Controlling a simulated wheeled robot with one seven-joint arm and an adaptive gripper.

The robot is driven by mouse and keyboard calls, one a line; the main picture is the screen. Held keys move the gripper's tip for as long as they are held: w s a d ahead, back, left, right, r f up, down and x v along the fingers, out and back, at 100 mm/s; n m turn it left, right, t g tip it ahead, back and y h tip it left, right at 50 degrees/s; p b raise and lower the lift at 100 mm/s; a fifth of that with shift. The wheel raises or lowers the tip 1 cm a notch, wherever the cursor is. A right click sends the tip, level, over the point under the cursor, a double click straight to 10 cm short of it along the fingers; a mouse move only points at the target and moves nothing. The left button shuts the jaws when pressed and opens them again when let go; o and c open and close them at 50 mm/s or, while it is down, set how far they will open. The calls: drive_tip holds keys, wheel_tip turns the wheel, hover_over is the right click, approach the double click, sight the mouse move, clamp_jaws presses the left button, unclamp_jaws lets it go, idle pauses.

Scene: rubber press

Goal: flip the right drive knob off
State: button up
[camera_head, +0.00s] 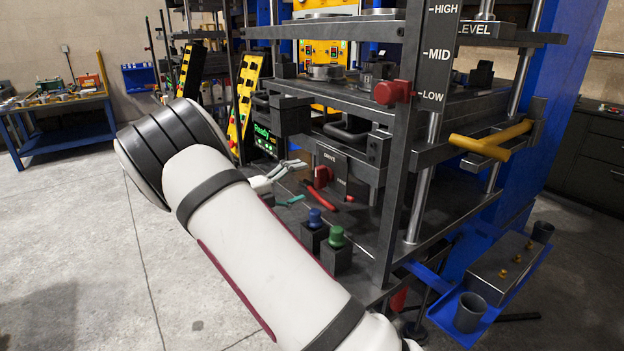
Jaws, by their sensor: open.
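A dark panel lettered DRIVE (341,168) stands at the front of the press, under the black handle. A red knob (322,177) sits on its left part. A smaller red piece (349,198) shows lower right of it; I cannot tell what it is. My gripper (301,166) is open and seems empty. Its grey fingers point right toward the red knob, a short way left of it in the picture. I cannot tell whether they touch anything. My white arm hides much of the area below and left of the gripper.
A red-handled tool (324,198) and a teal item (291,201) lie on the press's lower shelf. Blue (314,217) and green (336,237) knobs stand on dark blocks nearer me. A dark upright post and a yellow handle (490,143) are to the right. Open floor lies left.

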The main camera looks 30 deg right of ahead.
drive_tip(key=shift+s+a, duration=0.1)
drive_tip(key=shift+a, duration=2.6)
drive_tip(key=s+r+m+g+y, duration=0.1)
drive_tip(key=s+r+m+y, duration=0.3)
drive_tip(key=s+m, duration=0.55)
drive_tip(key=s+r+m+g+y, duration=0.1)
drive_tip(key=s+r+m+y, duration=0.2)
drive_tip(key=s+m+y, duration=0.5)
drive_tip(key=s+a+r+m+t+y, duration=0.1)
drive_tip(key=s+a+m+t+y, duration=0.1)
drive_tip(key=s+a+m, duration=0.4)
drive_tip(key=s+a+r+m+t+y, duration=0.1)
drive_tip(key=s+a+m+t+y, duration=0.2)
drive_tip(key=s+a+m, duration=0.4)
drive_tip(key=shift+s+m+t+y, duration=0.3)
drive_tip(key=shift+s+m+y, duration=0.2)
drive_tip(key=shift+s+m, duration=3)
drive_tip(key=shift+s+r+n, duration=0.1)
drive_tip(key=shift+s+n, duration=0.35)
